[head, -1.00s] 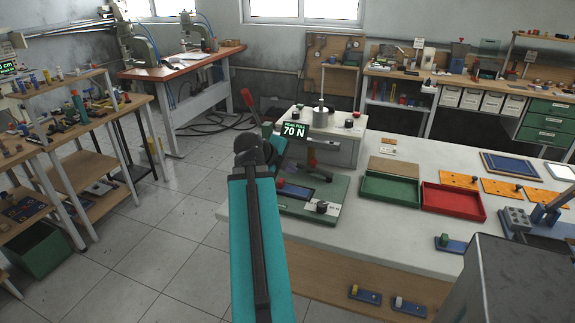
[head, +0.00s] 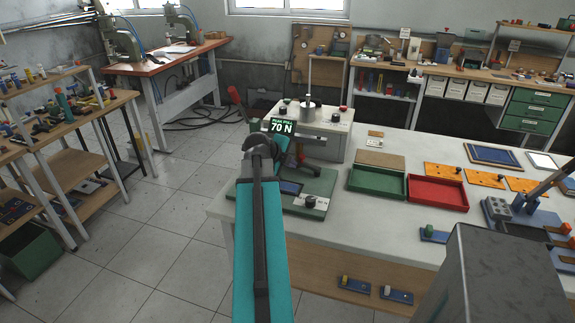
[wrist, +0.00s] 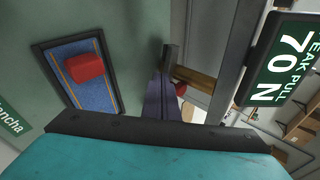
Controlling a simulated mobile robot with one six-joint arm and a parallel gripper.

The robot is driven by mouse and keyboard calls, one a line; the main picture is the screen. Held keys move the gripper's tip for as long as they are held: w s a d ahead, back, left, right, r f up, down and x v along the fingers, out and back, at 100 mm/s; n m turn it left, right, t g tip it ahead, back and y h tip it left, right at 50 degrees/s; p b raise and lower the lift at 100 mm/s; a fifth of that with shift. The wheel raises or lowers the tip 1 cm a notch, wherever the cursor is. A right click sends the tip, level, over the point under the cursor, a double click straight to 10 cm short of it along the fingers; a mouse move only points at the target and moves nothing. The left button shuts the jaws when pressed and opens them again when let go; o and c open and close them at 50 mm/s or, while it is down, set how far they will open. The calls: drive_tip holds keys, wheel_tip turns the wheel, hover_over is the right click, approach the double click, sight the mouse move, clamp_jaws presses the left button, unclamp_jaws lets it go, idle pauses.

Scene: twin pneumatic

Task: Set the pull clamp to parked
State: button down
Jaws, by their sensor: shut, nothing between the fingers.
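The pull tester has a green base plate (head: 325,185) on the white bench. Its display (head: 281,126) reads 70 N and also shows in the wrist view (wrist: 290,62). A red-tipped dark lever (head: 300,158) is below the display. In the wrist view a red block (wrist: 86,67) sits on a blue plate (wrist: 105,97) with orange lines. I cannot tell which of these parts is the pull clamp. My gripper (wrist: 164,84) appears as narrow dark fingers, shut and empty, right of the blue plate and apart from the red block.
A grey box unit (head: 330,135) with a post stands behind the base plate. A green tray (head: 376,181) and a red tray (head: 437,192) lie to the right. A red-handled lever (head: 234,95) rises at left.

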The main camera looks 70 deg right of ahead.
drive_tip(key=shift+d, duration=0.3)
drive_tip(key=shift+d+f+b, duration=0.1)
drive_tip(key=shift+d+b, duration=0.5)
drive_tip(key=shift+b, duration=0.3)
drive_tip(key=shift+d, duration=0.15)
drive_tip(key=shift+r, duration=0.2)
drive_tip(key=shift+b, duration=0.35)
drive_tip(key=shift+w+a+f, duration=0.15)
drive_tip(key=shift+w+a, duration=0.05)
drive_tip(key=shift+a, duration=0.45)
drive_tip(key=a, duration=0.1)
drive_tip(key=a+b, duration=0.1)
drive_tip(key=a, duration=0.1)
drive_tip(key=shift+w+b, duration=0.3)
drive_tip(key=shift+w, duration=0.1)
drive_tip(key=w+b+v, duration=0.1)
drive_tip(key=v, duration=0.8)
drive_tip(key=shift+r, duration=0.4)
